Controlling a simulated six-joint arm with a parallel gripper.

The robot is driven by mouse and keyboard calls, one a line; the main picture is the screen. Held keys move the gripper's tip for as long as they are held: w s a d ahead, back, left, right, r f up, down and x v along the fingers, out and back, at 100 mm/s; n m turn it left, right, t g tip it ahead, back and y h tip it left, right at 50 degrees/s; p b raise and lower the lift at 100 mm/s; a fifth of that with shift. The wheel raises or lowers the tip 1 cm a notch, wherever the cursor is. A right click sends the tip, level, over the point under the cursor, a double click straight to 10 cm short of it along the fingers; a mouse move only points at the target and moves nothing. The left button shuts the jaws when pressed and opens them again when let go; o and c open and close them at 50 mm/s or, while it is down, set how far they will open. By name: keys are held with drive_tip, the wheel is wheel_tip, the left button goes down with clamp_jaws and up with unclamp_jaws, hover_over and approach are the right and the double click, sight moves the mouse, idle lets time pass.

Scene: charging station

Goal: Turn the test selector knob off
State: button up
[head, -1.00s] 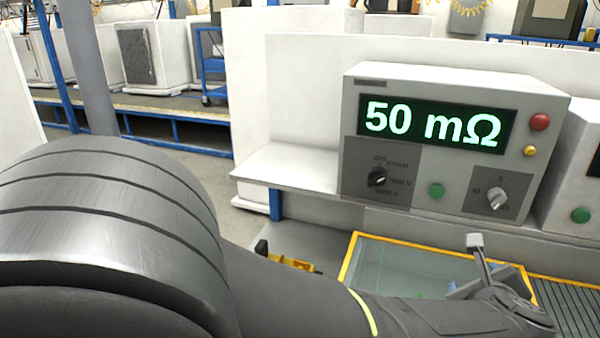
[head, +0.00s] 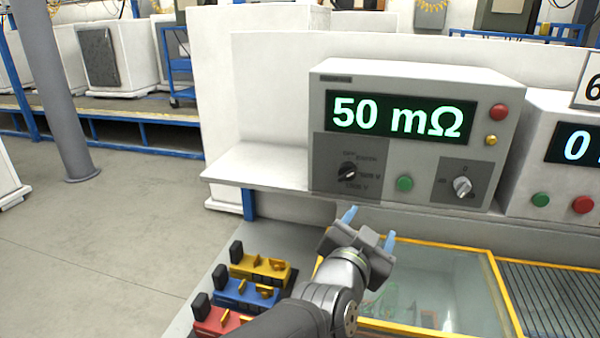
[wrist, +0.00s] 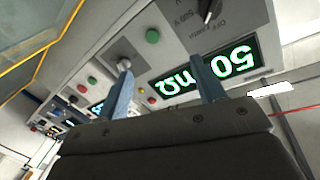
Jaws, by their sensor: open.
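The tester box (head: 472,100) has a green display reading 50 mΩ. A black knob (head: 348,172) sits on a dark panel at its lower left, ringed by small labels that include voltages; this fits the test selector knob. Its light pointer mark seems to lie toward the right. A second, silver knob (head: 462,187) sits at the lower right. My gripper (head: 369,227) is open and empty, below and in front of the box, apart from the black knob. In the wrist view, my blue fingers (wrist: 161,70) frame the upside-down box; the black knob (wrist: 211,12) is at the top edge.
A green button (head: 404,184) lies between the knobs; red (head: 499,112) and yellow (head: 490,140) buttons are at right. A shelf (head: 255,168) is at left. Yellow, blue (head: 245,292) and red clamp-like pieces lie lower left. A yellow-framed glass cover (head: 450,290) is below.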

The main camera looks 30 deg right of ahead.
sight(346, 177)
drive_tip(key=w+a+n+t+y, duration=0.2)
drive_tip(key=w+a+n+t, duration=0.1)
drive_tip(key=w+a+n, duration=0.15)
drive_tip(key=x, duration=0.5)
drive_tip(key=r+x, duration=0.1)
drive_tip(key=x, duration=1)
drive_tip(key=shift+w+d+r, duration=0.15)
drive_tip(key=shift+w+d, duration=0.1)
drive_tip(key=shift+d, duration=0.05)
drive_tip(key=c, duration=1)
